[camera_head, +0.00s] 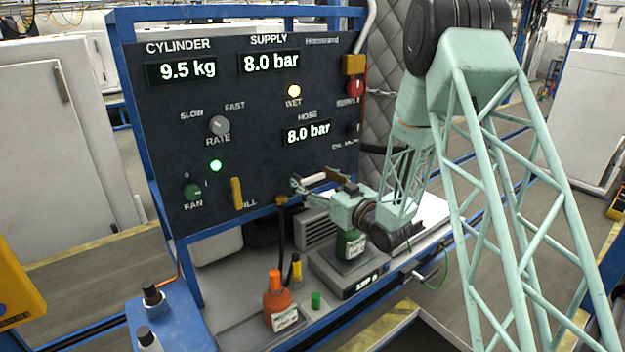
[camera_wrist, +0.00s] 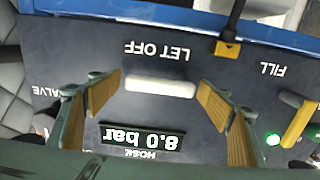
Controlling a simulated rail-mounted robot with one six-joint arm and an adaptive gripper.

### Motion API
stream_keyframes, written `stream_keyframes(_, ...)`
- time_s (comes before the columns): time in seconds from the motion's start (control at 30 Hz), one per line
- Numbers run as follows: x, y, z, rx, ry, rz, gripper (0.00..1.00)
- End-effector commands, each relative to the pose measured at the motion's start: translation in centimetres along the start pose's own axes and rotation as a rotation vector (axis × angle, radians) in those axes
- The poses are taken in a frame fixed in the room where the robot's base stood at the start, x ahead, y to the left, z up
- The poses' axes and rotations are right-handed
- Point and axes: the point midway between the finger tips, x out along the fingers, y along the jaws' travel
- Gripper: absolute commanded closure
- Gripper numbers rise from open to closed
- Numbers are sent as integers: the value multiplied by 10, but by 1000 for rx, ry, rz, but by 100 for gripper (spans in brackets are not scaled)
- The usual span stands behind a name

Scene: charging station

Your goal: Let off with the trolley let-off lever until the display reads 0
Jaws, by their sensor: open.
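In the head view the pale lever (camera_head: 313,179) is partly hidden by my gripper (camera_head: 312,186). In the wrist view my gripper (camera_wrist: 158,98) is open, with one finger on each side of the lever and gaps to both. I cannot tell how deep the fingertips reach. The hose display (camera_head: 306,132) reads 8.0 bar; it shows upside down in the wrist view (camera_wrist: 143,136). The supply display (camera_head: 269,61) also reads 8.0 bar. The cylinder display (camera_head: 181,70) reads 9.5 kg.
A yellow fill lever (camera_head: 237,194) sits left of the let-off lever. A green bottle (camera_head: 350,243) stands on a scale (camera_head: 361,282) below my gripper. A red-orange bottle (camera_head: 275,301) and a small green cap (camera_head: 316,300) are on the bench. A dark hose hangs below the panel.

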Motion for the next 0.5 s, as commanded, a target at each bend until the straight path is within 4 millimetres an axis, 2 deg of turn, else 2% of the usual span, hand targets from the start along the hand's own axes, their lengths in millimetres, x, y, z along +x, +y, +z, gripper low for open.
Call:
stream_keyframes(0.17, 0, 0, 0, 0, 0, 0, 28)
stream_keyframes(0.5, 0, 0, 0, 0, 0, 0, 59)
